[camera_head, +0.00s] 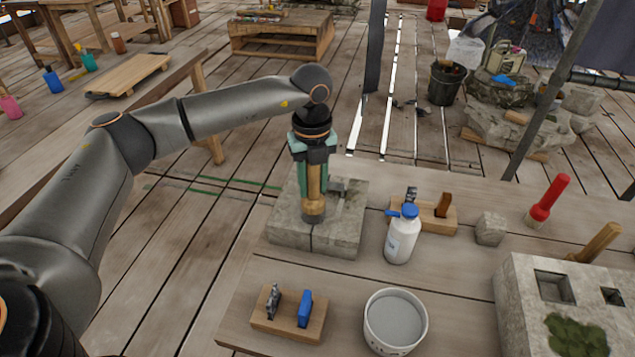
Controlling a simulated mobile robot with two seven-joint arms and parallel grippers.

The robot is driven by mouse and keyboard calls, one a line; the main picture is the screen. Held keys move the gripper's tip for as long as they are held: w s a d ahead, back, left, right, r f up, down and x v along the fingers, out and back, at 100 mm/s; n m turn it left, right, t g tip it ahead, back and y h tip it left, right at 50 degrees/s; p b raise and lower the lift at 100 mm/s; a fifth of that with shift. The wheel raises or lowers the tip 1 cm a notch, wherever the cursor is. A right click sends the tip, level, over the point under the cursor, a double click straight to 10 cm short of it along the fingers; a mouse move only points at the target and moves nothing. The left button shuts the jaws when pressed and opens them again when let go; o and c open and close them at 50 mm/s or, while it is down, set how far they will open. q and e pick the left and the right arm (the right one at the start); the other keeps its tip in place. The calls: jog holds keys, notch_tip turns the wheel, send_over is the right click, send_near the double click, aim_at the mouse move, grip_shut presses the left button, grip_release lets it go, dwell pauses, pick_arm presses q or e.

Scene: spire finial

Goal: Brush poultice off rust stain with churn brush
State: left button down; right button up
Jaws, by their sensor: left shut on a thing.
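My left gripper (313,183) points straight down with its teal fingers shut on a wooden-handled brush, which I take as the churn brush (313,208). The brush is upright, and its lower end is at the top of a grey stone slab (345,225); I cannot tell whether it touches. A dark line runs down the front of the slab. I cannot make out the poultice or rust stain; the brush and gripper hide part of the slab top. My right gripper is out of view.
Right of the slab stand a white bottle with a blue cap (402,240) and a wooden tool block (432,217). In front are another block (289,316) and a grey-filled tub (394,322). A small stone (490,228), red tool (547,202) and mossy stone block (525,320) stand right.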

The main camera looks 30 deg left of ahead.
pick_arm(q)
jog(key=shift+s+a, duration=0.2)
jog(key=shift+a, duration=0.85)
jog(key=shift+s+a, duration=0.15)
jog(key=shift+a, duration=0.5)
jog(key=shift+s+a, duration=0.15)
jog(key=shift+a, duration=0.5)
jog(key=shift+w, duration=0.15)
jog(key=shift+w+a, duration=0.15)
jog(key=shift+w, duration=0.35)
jog(key=shift+w+d, duration=0.2)
jog(key=shift+d, duration=0.5)
jog(key=shift+w+d, duration=0.15)
jog(key=shift+d, duration=0.5)
jog(key=shift+d, duration=0.1)
